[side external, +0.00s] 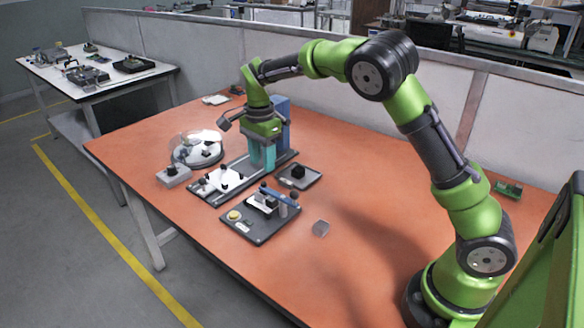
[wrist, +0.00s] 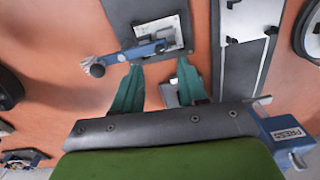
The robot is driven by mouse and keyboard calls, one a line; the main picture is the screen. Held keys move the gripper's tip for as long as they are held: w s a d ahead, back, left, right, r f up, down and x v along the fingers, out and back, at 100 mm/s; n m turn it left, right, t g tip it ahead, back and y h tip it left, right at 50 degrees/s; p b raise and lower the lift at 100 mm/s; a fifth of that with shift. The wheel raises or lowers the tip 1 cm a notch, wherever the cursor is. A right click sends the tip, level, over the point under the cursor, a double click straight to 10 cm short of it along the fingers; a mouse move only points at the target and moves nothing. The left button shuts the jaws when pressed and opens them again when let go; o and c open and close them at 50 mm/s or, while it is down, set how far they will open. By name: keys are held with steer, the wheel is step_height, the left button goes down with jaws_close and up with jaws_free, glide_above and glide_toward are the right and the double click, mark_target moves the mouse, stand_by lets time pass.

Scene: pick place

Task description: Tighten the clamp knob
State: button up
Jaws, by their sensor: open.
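My gripper (side external: 262,166) hangs fingers down over the long grey rail in the side view. In the wrist view its teal fingers (wrist: 158,76) are apart with no object held between them. A clamp with a blue bar (side external: 276,195) stands on a dark plate (side external: 262,231) in front of my gripper. A dark ball knob (side external: 294,195) sits at the bar's end. In the wrist view the blue bar (wrist: 140,52) lies beyond the fingertips, with the ball knob (wrist: 97,70) left of them. My gripper is apart from the knob. I cannot tell how tight the clamp is.
A blue press (side external: 283,118) stands right behind my gripper. A glass dome (side external: 185,147) and a knobbed grey box (side external: 173,178) stand left. The table's right side is mostly clear.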

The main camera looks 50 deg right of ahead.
mark_target(264, 183)
step_height(264, 183, up, 12)
steer(key=shift+f, duration=0.25)
steer(key=s+a+n+t+y, duration=0.1)
steer(key=s+a+n+t, duration=0.1)
steer(key=s+n, duration=0.5)
steer(key=s+a+n+t+y, duration=0.1)
steer(key=s+a+n+t, duration=0.2)
steer(key=s, duration=1.5)
steer(key=n+t, duration=0.2)
steer(key=n, duration=0.2)
steer(key=shift+s+f+n, duration=0.25)
steer(key=shift+f+n, duration=0.15)
